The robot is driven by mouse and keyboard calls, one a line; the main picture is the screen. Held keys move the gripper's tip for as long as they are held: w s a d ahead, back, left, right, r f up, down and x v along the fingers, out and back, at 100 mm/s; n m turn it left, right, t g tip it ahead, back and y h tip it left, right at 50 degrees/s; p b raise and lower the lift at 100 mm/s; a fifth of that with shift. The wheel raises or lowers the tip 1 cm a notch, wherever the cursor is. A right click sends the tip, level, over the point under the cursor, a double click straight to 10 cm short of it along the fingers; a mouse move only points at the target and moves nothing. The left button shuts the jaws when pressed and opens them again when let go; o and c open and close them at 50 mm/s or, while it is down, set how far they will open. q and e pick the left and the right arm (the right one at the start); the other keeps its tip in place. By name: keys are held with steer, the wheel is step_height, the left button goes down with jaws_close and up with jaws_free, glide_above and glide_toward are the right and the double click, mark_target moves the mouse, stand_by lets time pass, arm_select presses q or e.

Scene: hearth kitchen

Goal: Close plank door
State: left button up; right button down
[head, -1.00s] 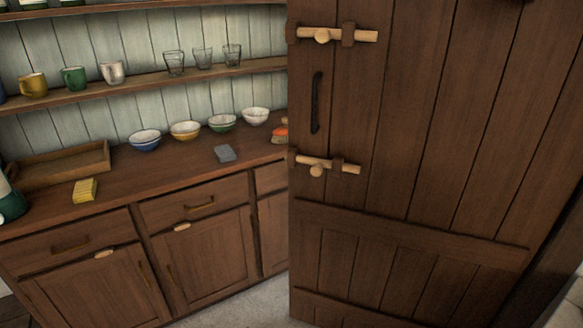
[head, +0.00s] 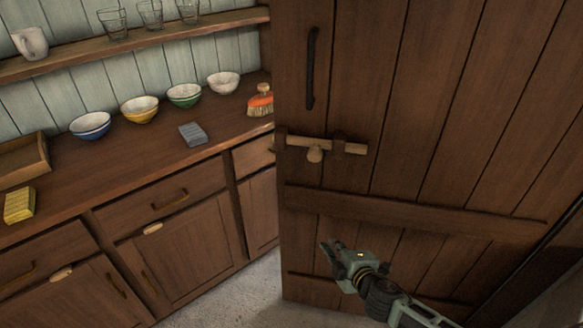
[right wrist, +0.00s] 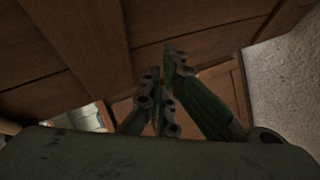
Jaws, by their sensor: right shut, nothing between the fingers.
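The plank door (head: 430,110) is dark brown wood and stands open, filling the right half of the head view. It has a black pull handle (head: 312,68) and a pale wooden sliding bolt (head: 322,146) near its left edge. My right gripper (head: 330,248) is in front of the door's lower panel, near its free edge. It is shut and empty. In the right wrist view, its fingers (right wrist: 165,75) are close to dark planks; I cannot tell if they touch. My left gripper is out of view.
A wooden counter (head: 110,180) with drawers and cupboards stands at the left. It holds several bowls (head: 140,109), a grey block (head: 193,134), a yellow sponge (head: 19,205) and a brush (head: 261,101). Bare grey floor (head: 235,298) lies between the counter and the door.

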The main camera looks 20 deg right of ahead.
mark_target(291, 164)
steer(key=w+a+r+n+t+y, duration=0.1)
steer(key=a+r+n+t+y, duration=0.2)
steer(key=r, duration=0.8)
steer(key=a+r+n+t+y, duration=0.1)
steer(key=a+r+n, duration=0.2)
steer(key=a+r, duration=0.55)
arm_select(q)
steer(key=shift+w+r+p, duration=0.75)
steer(key=shift+p, duration=0.1)
arm_select(e)
steer(key=shift+w+d+r, duration=0.3)
steer(key=shift+w+d, duration=0.2)
steer(key=shift+w, duration=1.7)
steer(key=shift+w+d+r, duration=0.3)
steer(key=shift+w+d, duration=0.25)
steer(key=shift+w, duration=1.65)
steer(key=shift+w+d+r, duration=0.3)
steer(key=shift+w+d, duration=0.2)
steer(key=shift+w, duration=1.7)
steer(key=shift+r, duration=0.1)
